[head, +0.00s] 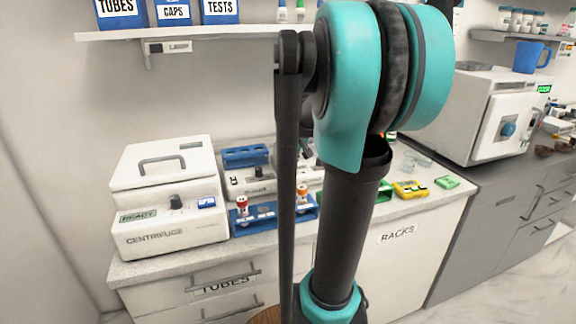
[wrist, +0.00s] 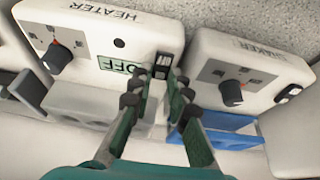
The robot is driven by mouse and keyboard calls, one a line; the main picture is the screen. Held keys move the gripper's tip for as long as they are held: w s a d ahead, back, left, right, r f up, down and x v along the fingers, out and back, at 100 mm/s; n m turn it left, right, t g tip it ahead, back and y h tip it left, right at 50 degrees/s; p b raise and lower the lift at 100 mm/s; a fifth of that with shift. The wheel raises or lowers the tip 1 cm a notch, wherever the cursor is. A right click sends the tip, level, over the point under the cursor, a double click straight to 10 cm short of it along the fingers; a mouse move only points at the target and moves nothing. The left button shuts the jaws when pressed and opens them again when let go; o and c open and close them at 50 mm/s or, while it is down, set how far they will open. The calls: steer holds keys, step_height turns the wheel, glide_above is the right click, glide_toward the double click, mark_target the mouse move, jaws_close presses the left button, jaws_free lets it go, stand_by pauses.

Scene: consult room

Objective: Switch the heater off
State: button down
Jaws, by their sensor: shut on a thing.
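The heater (wrist: 88,42) is a white box on the left in the wrist view. It has a dark knob (wrist: 56,58) with a red mark, a green display (wrist: 119,65) reading OFF, and a small black rocker switch (wrist: 163,64) at its edge. My gripper (wrist: 164,80) is at the switch end of the heater, its tips close around the switch. It appears shut on the switch; the exact contact is partly hidden by the fingers. In the head view my arm hides the gripper and most of the heater.
The shaker (wrist: 250,70) stands close beside the heater, with its own knob and switch and a blue rack (wrist: 225,130). In the head view a centrifuge (head: 168,205) stands left, and a blue tube rack (head: 262,215) lies in front of the shaker.

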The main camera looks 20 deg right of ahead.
steer(key=c, duration=1.4)
jaws_free()
steer(key=shift+c, duration=0.2)
steer(key=v, duration=1.2)
